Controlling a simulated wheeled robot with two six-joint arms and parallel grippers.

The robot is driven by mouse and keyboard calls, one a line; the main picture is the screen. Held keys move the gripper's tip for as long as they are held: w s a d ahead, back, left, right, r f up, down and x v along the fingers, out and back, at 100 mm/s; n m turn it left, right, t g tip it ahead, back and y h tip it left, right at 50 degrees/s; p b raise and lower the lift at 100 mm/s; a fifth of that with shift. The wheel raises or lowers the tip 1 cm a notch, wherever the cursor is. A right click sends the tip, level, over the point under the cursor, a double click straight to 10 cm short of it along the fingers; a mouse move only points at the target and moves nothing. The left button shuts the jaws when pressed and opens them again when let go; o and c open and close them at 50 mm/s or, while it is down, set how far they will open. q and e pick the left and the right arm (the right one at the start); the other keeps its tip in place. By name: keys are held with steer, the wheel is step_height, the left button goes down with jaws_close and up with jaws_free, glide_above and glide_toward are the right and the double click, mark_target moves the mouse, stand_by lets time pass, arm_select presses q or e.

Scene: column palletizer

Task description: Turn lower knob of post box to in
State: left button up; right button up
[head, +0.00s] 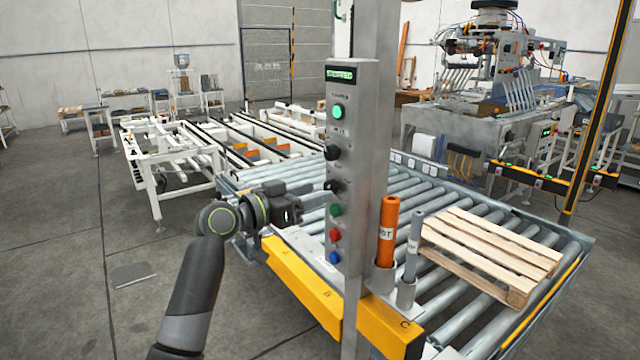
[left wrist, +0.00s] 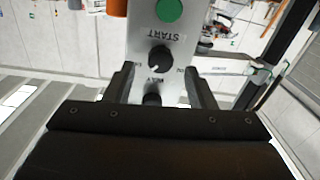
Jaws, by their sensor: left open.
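The post box (head: 349,130) is a grey upright panel with a lit green display, buttons and two black knobs. The lower knob (head: 334,187) sits above a green button; in the upside-down left wrist view this lower knob (left wrist: 160,57) has a white mark pointing down and left. Small labels beside it are hard to read. The upper knob (head: 333,152) is above it, and a dark knob shows partly between the fingers in the wrist view. My left gripper (head: 322,198) is open, its fingers pointing at the panel by the lower knob. I cannot tell if they touch.
A green START button (left wrist: 168,10) is close below the lower knob. A red button (head: 335,234) and blue button (head: 334,257) are further down. Orange and grey tubes (head: 389,228) stand right of the post. A pallet (head: 490,252) lies on the roller conveyor (head: 425,195) behind.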

mark_target(333, 187)
arm_select(q)
steer(key=shift+x, duration=1.25)
steer(key=c, duration=1)
